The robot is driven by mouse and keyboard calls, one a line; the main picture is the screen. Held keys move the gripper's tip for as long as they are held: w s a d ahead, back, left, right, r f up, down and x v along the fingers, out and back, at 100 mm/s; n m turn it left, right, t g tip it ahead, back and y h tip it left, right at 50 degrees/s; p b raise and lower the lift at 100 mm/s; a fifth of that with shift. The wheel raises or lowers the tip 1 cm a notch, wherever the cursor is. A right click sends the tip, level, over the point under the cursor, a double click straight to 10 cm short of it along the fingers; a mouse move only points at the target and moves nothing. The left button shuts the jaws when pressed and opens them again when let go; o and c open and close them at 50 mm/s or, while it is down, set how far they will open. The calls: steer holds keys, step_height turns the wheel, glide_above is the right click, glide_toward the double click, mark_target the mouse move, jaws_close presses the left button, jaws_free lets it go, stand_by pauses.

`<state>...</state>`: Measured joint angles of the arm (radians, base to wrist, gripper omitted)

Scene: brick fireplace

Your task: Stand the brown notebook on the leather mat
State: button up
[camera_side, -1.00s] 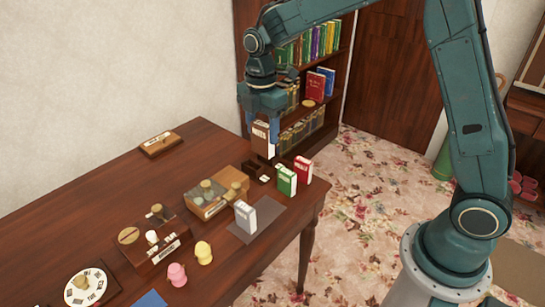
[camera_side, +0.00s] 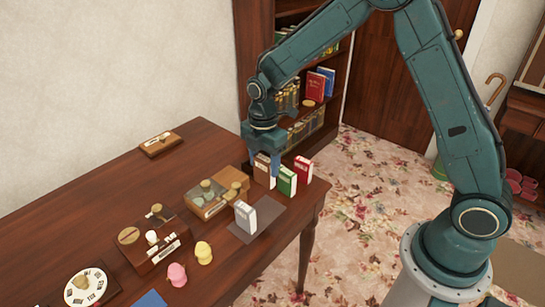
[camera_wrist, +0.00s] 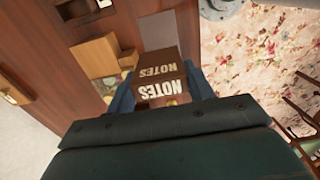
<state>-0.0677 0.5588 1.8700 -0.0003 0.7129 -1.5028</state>
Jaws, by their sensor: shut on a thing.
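The brown notebook (camera_side: 263,172), lettered NOTES, is upright between the fingers of my gripper (camera_side: 264,160). My gripper is shut on it from above. In the wrist view the notebook (camera_wrist: 158,68) shows between the two blue fingers. It is just left of a green book, low over or on the table's far right part; I cannot tell if its bottom touches.
A green book (camera_side: 287,181) and a red book (camera_side: 303,168) stand close right of the notebook. A wooden box (camera_side: 207,204) is to its left. Yellow (camera_side: 203,253) and pink (camera_side: 177,275) figures stand near the mat. The mat's right part is bare.

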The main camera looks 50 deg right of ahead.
mark_target(265, 180)
step_height(265, 180, down, 6)
steer(key=shift+f, duration=0.25)
steer(key=shift+f, duration=2.1)
steer(key=shift+f, duration=0.15)
steer(key=o, duration=1)
step_height(265, 180, up, 12)
steer(key=shift+f, duration=0.15)
steer(key=shift+r, duration=0.3)
